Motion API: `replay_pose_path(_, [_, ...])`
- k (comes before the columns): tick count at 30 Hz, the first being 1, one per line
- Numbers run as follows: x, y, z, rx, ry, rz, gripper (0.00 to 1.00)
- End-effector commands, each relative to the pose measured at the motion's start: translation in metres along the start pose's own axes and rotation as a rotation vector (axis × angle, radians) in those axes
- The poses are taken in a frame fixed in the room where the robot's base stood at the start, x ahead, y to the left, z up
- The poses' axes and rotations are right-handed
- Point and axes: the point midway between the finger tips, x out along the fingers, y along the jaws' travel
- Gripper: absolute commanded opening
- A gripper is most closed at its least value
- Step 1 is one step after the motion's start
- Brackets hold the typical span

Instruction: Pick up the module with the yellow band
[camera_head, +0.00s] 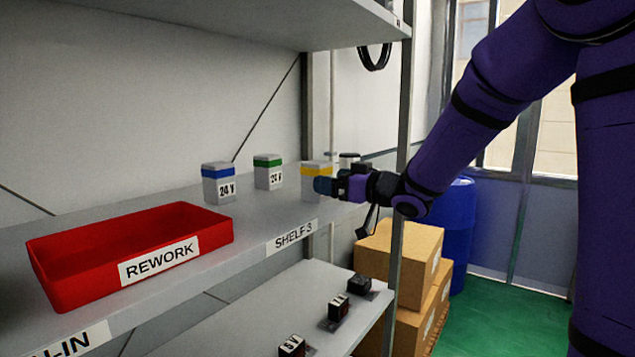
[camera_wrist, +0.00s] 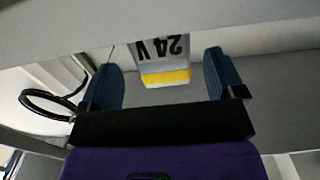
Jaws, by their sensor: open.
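The module with the yellow band (camera_head: 315,170) is a pale block standing on the shelf (camera_head: 262,215). My gripper (camera_head: 327,186) is in front of it and hides part of its right side. In the wrist view the module (camera_wrist: 160,48) appears upside down, with a 24 V label and its yellow band towards me. My gripper (camera_wrist: 160,58) is open, with one blue finger on each side of the module in that view and a gap on both sides. I cannot tell whether the module is fully between the fingers in depth.
A blue-banded module (camera_head: 218,186) and a green-banded module (camera_head: 268,173) stand to the left. A dark-banded module (camera_head: 349,158) is behind my gripper, partly hidden. A red REWORK tray (camera_head: 60,270) sits at the front left. A shelf post (camera_head: 398,200) rises close to my wrist.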

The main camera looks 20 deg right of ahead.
Motion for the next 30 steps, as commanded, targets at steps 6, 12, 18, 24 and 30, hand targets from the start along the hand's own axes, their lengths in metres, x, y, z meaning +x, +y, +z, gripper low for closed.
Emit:
replay_pose_path(6, [0.026, -0.002, -0.001, 0.000, -0.001, -0.003, 0.88])
replay_pose_path(12, [0.048, -0.002, -0.002, 0.000, -0.001, -0.001, 0.88])
replay_pose_path(18, [0.048, -0.001, -0.002, 0.000, -0.001, 0.001, 0.88])
replay_pose_path(24, [0.048, -0.001, -0.002, 0.000, 0.000, 0.001, 0.45])
replay_pose_path(30, [0.048, -0.001, -0.002, -0.001, 0.000, 0.001, 0.28])
